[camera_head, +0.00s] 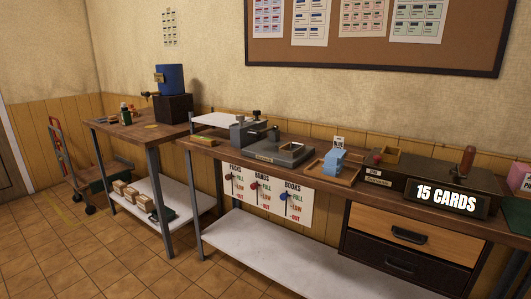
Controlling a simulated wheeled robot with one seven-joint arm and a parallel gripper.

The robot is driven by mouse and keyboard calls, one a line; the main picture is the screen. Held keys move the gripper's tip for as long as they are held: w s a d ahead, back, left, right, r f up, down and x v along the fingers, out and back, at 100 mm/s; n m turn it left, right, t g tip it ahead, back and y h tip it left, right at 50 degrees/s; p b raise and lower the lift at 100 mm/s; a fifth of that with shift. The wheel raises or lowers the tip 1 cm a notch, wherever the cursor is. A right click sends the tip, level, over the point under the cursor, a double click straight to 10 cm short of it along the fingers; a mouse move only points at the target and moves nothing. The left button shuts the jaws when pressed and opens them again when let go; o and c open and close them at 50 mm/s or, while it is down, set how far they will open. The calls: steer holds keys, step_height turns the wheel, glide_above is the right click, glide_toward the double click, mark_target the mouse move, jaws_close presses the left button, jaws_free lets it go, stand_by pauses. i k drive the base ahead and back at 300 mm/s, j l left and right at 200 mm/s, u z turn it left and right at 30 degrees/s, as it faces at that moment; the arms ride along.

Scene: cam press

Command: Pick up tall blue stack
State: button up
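A light blue stack (335,161) stands in a shallow wooden tray (319,173) on the long workbench, right of the middle of the view. A small white sign (339,142) with lettering too small to read surely stands behind it. My gripper is not in this view, so its place relative to the stack and its state are hidden.
A grey press (285,150) stands left of the tray. To the right are a machine with a "15 CARDS" display (446,198) and a small wooden box (386,154). A blue barrel (169,79) is on the left table. The floor (130,260) in front is clear.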

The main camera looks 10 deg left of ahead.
mark_target(333, 165)
steer(key=i+j+u, duration=0.15)
steer(key=i+u, duration=0.15)
steer(key=u, duration=0.15)
steer(key=i+j+u, duration=0.1)
steer(key=i+u, duration=0.15)
steer(key=u, duration=0.15)
steer(key=i+u, duration=0.3)
steer(key=u, duration=0.15)
steer(key=i+l+u, duration=0.15)
steer(key=i+u, duration=0.55)
steer(key=i, duration=1.2)
steer(key=i+z, duration=0.2)
steer(key=z, duration=0.25)
steer(key=i+j+z, duration=0.15)
steer(key=z, duration=0.3)
steer(key=i+j+z, duration=0.15)
steer(key=z, duration=0.3)
steer(key=i+z, duration=0.1)
steer(key=z, duration=2.05)
steer(key=i+j+z, duration=0.1)
steer(key=z, duration=0.25)
steer(key=i+j+z, duration=0.1)
steer(key=z, duration=0.25)
steer(key=i+j+z, duration=0.2)
steer(key=z, duration=0.15)
